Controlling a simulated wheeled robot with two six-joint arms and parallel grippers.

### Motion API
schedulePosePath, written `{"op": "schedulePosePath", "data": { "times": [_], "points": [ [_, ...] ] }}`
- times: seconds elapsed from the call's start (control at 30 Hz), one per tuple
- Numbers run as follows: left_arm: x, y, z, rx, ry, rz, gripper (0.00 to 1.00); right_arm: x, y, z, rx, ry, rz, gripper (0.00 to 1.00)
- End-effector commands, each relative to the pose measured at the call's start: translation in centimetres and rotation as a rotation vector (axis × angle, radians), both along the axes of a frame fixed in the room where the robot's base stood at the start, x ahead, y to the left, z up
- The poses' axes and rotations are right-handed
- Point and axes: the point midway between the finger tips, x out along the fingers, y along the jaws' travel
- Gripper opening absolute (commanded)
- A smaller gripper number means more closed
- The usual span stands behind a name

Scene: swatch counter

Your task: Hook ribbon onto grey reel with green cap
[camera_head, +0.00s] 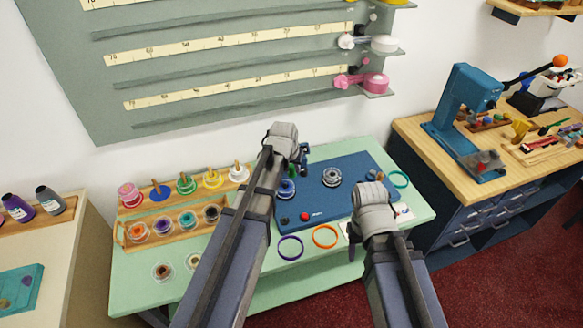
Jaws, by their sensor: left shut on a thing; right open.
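A grey reel (331,176) sits on the blue board (318,202) on the green counter; I cannot make out a green cap on it. A blue reel (286,188) stands to its left on the same board. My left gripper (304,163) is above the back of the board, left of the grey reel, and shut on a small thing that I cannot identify. My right gripper (352,240) is open near the board's front right edge; its fingers are mostly hidden by its wrist. I cannot clearly make out the ribbon.
A wooden rack (122,215) with several coloured reels stands at the left. A ruled wall panel (220,70) is behind.

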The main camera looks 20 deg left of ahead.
Motion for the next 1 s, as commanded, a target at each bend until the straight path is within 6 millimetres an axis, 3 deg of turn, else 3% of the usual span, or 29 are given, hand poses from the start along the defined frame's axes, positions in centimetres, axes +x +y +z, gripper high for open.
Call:
{"op": "schedulePosePath", "data": {
  "times": [0.27, 0.7, 1.0],
  "points": [
    [0.0, 0.0, -0.8, 0.000, 0.000, 0.000, 0.00, 0.0, 0.0, -0.8, 0.000, 0.000, 0.000, 0.50],
    [0.0, 0.0, -4.6, 0.000, 0.000, 0.000, 0.00, 0.0, 0.0, -4.6, 0.000, 0.000, 0.000, 0.50],
    [0.0, 0.0, -5.0, 0.000, 0.000, 0.000, 0.00, 0.0, 0.0, -5.0, 0.000, 0.000, 0.000, 0.50]
  ]
}}
